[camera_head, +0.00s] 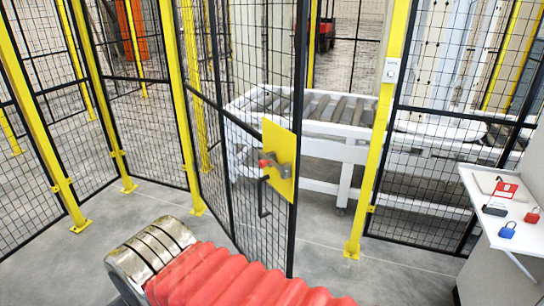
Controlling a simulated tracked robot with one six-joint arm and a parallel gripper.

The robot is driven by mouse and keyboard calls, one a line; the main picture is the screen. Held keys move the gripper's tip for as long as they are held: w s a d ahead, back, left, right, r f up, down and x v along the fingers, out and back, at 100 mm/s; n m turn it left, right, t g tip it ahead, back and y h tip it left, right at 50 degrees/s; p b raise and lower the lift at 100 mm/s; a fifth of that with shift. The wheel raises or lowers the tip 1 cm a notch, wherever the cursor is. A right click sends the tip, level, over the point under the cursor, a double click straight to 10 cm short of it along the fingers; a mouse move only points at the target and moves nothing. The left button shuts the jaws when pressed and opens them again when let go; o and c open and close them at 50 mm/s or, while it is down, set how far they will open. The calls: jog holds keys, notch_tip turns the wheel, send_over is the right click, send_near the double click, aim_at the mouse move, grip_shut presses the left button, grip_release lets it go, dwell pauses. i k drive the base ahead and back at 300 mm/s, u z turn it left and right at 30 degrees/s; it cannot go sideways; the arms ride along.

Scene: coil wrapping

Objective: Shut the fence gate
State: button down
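The fence gate (238,150) is a black-framed mesh panel. It stands ajar, swung toward me from the yellow post on its left. Its free edge is apart from the yellow post (378,140) on the right, with an open gap between them. A yellow latch plate (281,160) sits on the gate's free edge, with a red and grey latch (272,164) and a black handle (263,197). My gripper cannot be made out. Part of my arm, with a red bellows sleeve and ribbed metal end, crosses the bottom, below the gate.
A white roller conveyor (345,150) stands behind the gate and the gap. Fixed mesh panels (45,130) run to the left, and another is at right. A side shelf (515,240) at right holds a blue padlock (507,230) and red items. Grey floor is clear before the gap.

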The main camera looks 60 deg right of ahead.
aim_at(280, 144)
jog(key=i, duration=1)
